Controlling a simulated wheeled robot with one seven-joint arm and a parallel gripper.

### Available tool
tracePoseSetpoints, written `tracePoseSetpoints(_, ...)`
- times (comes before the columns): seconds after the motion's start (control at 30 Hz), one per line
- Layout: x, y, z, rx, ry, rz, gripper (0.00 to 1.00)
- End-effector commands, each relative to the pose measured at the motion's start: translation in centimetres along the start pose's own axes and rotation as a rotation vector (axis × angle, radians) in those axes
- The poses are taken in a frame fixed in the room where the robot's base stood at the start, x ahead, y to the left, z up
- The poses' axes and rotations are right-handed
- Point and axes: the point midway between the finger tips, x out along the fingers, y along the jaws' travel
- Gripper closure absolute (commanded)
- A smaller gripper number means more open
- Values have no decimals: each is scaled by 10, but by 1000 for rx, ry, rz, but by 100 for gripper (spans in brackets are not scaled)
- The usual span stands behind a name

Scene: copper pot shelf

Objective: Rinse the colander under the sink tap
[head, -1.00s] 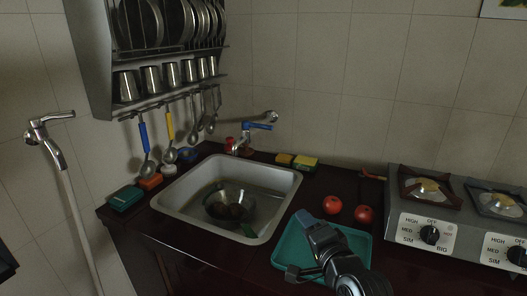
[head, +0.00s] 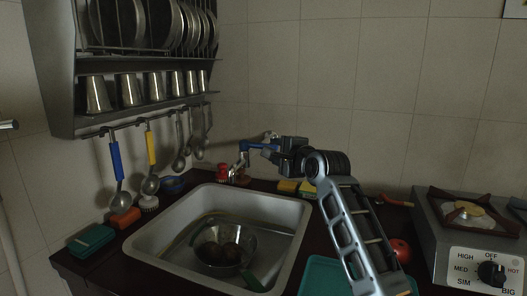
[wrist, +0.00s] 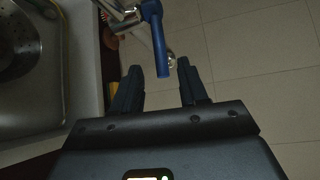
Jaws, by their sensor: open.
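The metal colander (head: 246,243) sits in the sink basin (head: 160,247) with dark round things in it. Its holed side (wrist: 22,50) shows at the left of the wrist view. The tap (head: 243,160) stands at the sink's back edge and has a blue lever (head: 258,146). My gripper (head: 277,149) is at the tap, up by the lever. In the wrist view my gripper (wrist: 159,66) is open, and the blue lever (wrist: 157,42) reaches down between its two fingertips. The fingers stand apart on either side of the lever, with nothing clamped.
A teal tray (head: 318,268), a red tomato (head: 400,251) and a stove (head: 470,235) are to the right. A rack with hanging ladles (head: 118,160) is at the left.

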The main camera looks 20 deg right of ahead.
Motion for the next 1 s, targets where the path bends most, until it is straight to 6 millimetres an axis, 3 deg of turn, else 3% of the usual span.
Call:
tracePoseSetpoints(0.5, 62, 0, 0, -1, 0, 1, 57)
tracePoseSetpoints(0.97, 70, 0, 0, -1, 1, -1, 57)
tracePoseSetpoints(1.0, 70, 0, 0, -1, 1, 0, 61)
